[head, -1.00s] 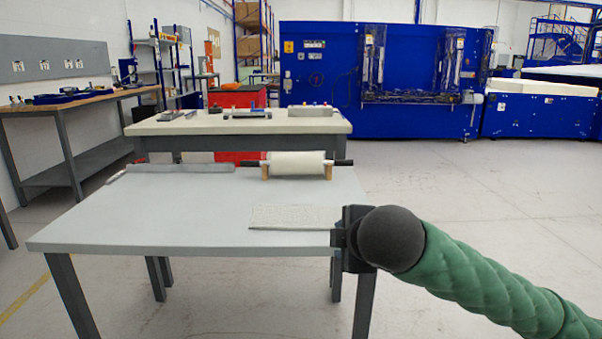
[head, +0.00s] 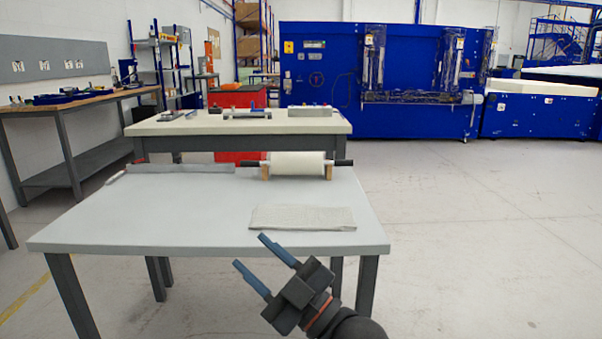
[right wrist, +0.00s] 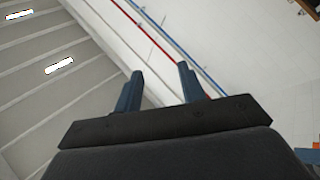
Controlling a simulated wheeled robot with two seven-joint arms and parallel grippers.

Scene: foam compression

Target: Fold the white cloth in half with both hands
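The white cloth (head: 303,218) lies flat as a long, narrow rectangle near the right front of the grey table (head: 150,215). My right gripper (head: 255,259) is in front of the table's near edge, below and left of the cloth in the head view. Its two blue fingers are spread, with nothing between them. The right wrist view also shows the spread, empty fingers (right wrist: 160,85) against the ceiling and wall, with no cloth in sight. My left gripper does not show in either view.
A white roll (head: 297,163) on wooden holders stands at the table's back right. A long grey bar (head: 180,168) lies along the back left edge. A second table (head: 235,124) stands behind. The table's middle and left are clear.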

